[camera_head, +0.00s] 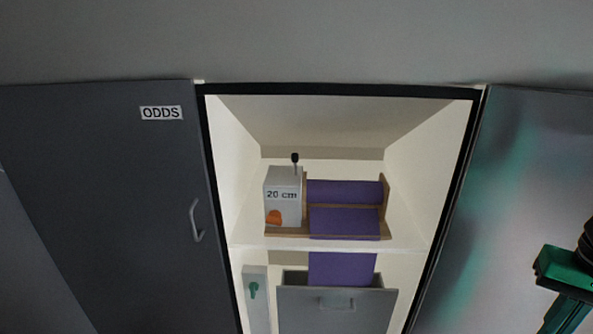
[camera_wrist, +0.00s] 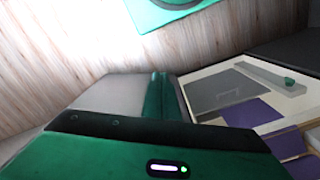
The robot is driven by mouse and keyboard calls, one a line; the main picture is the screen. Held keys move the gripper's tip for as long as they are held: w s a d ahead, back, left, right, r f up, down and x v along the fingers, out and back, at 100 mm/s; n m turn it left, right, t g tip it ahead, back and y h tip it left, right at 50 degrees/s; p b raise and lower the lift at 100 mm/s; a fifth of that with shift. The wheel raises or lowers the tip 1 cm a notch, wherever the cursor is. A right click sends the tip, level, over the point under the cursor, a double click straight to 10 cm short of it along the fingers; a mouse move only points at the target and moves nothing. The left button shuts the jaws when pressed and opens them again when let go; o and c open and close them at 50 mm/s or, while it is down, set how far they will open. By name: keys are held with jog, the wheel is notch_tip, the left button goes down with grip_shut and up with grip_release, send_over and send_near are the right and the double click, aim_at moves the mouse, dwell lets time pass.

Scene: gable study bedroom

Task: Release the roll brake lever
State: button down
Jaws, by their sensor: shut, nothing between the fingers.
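A wooden stand (camera_head: 385,205) with a purple roll (camera_head: 345,192) sits on the cabinet shelf. A grey box labelled "20 cm" (camera_head: 284,212) at its left end has an orange part (camera_head: 273,217) on its front and a black-knobbed lever (camera_head: 295,160) standing up on top. A green lever (camera_head: 253,290) is on a pale panel below the shelf; its green end also shows in the wrist view (camera_wrist: 288,82). No label shows which is the brake lever. My green gripper (camera_head: 563,285) is at the right edge, apart from both; its fingers are shut and empty in the wrist view (camera_wrist: 158,82).
A grey drawer (camera_head: 337,303) below the shelf has purple sheet hanging into it; it also shows in the wrist view (camera_wrist: 222,92). The "ODDS" door (camera_head: 110,200) is left of the opening, another grey door (camera_head: 530,160) right. The cabinet front is unobstructed.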

jog(key=w+a+f+n+t+h, duration=0.1)
jog(key=w+a+n+t, duration=0.2)
jog(key=w, duration=0.6)
jog(key=w+a+f+n, duration=0.1)
jog(key=w+a+n, duration=0.1)
jog(key=w+a, duration=0.5)
jog(key=w+f+n+t+h, duration=0.2)
jog(key=w+f+h, duration=0.2)
jog(key=w, duration=0.4)
jog(key=w+f+n+t+h, duration=0.2)
jog(key=w+f+h, duration=0.25)
jog(key=w, duration=0.25)
jog(key=w+a+r+n+t, duration=0.3)
jog(key=a+t, duration=0.1)
jog(key=a, duration=0.3)
jog(key=w+a+r+n+t, duration=0.25)
jog(key=a+t, duration=0.25)
jog(key=a, duration=0.3)
jog(key=s+a+r+n+t+y, duration=0.2)
jog(key=a+n+t+y, duration=0.1)
jog(key=a, duration=0.6)
jog(key=s+a+r+n+t+y, duration=0.2)
jog(key=a+n+y, duration=0.3)
jog(key=a, duration=0.4)
jog(key=shift+s+r+n+t, duration=0.25)
jog(key=shift+r+n+t, duration=0.5)
jog(key=shift+t, duration=0.15)
